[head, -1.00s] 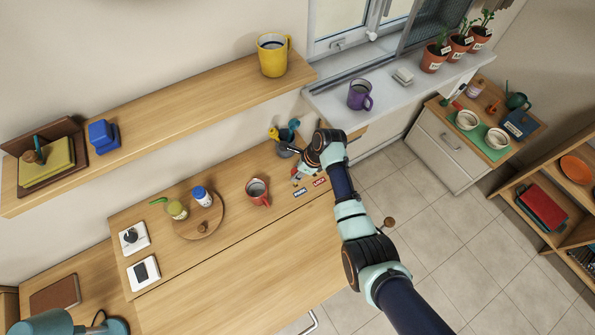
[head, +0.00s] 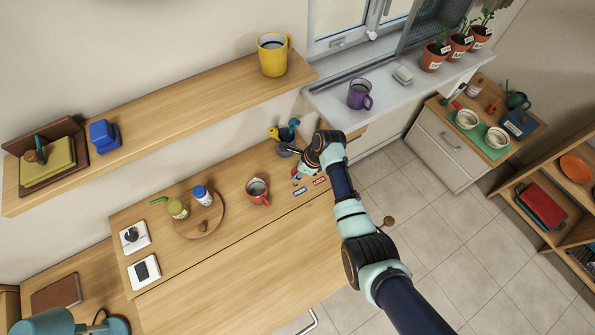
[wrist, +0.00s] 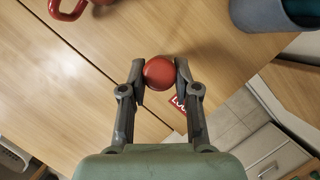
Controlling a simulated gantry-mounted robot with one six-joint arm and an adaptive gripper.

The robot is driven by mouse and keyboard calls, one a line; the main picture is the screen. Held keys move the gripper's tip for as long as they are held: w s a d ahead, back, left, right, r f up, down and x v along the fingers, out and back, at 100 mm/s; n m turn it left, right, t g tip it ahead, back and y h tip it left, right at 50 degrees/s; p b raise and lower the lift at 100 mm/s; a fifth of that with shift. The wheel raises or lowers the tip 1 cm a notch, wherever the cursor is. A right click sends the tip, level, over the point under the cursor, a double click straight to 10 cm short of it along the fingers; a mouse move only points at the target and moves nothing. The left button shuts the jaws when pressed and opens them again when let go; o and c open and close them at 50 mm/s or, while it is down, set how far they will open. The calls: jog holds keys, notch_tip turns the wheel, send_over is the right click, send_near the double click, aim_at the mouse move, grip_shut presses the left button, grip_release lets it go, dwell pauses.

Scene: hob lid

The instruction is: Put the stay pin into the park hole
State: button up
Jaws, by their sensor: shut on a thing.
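My gripper (wrist: 160,74) is shut on the stay pin, whose round red knob (wrist: 158,72) shows between the two fingers in the wrist view. The pin's shank is hidden below the knob, so I cannot tell whether its tip is in a hole. In the head view my gripper (head: 298,174) is low over the right end of the wooden worktop. The red label (wrist: 179,103) also shows partly behind the right finger in the wrist view. I cannot make out the park hole.
A red mug (head: 257,191) stands left of my gripper. A grey utensil pot (head: 286,149) stands close behind it. A round board (head: 218,222) with jars is further left. A seam crosses the worktop, whose front part (head: 240,275) is clear.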

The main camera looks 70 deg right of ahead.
notch_tip(320, 180, down, 6)
jog(key=b, duration=0.4)
jog(key=shift+f, duration=0.2)
dwell(1.6)
jog(key=o, duration=1.1)
jog(key=shift+r, duration=0.15)
jog(key=v, duration=1.2)
